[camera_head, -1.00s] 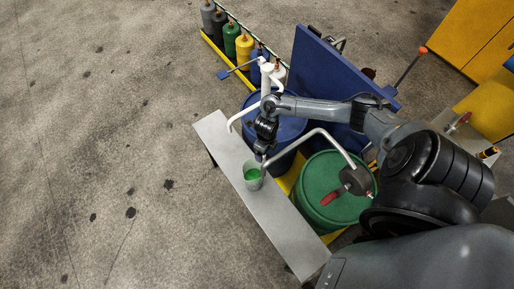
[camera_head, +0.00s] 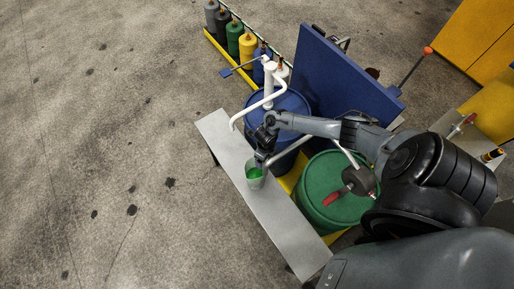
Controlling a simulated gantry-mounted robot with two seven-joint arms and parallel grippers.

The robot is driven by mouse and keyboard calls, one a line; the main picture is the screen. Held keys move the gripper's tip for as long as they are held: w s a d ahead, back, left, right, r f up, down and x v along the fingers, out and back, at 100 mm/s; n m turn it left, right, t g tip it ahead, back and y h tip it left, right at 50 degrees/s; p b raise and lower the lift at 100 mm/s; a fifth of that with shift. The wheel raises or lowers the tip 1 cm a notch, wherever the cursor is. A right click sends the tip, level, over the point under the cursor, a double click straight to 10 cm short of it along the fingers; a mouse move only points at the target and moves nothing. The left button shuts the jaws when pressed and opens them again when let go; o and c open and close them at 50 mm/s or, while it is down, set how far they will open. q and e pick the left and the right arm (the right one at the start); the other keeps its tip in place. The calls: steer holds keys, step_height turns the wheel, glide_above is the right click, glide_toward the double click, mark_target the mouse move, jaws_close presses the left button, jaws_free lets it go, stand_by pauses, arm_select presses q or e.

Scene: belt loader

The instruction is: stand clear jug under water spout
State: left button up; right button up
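A clear jug (camera_head: 255,181) with green liquid in it stands on the narrow grey metal shelf (camera_head: 225,140). It is below the end of the grey spout (camera_head: 284,153) that comes from the green drum (camera_head: 320,205). The white spout (camera_head: 249,112) of the pump on the blue drum (camera_head: 290,103) ends over the shelf, further up and left of the jug. My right gripper (camera_head: 260,163) points down at the jug's upper rim. Its fingertips are too small and dark to tell open from shut, or whether they touch the jug. My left gripper is not in view.
A blue upright panel (camera_head: 345,75) stands behind the drums. The shelf is bare on both sides of the jug, and open floor (camera_head: 100,140) lies to the left.

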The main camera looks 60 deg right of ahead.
steer(key=shift+c, duration=0.5)
steer(key=c, duration=1.4)
jaws_close()
steer(key=shift+r, duration=0.15)
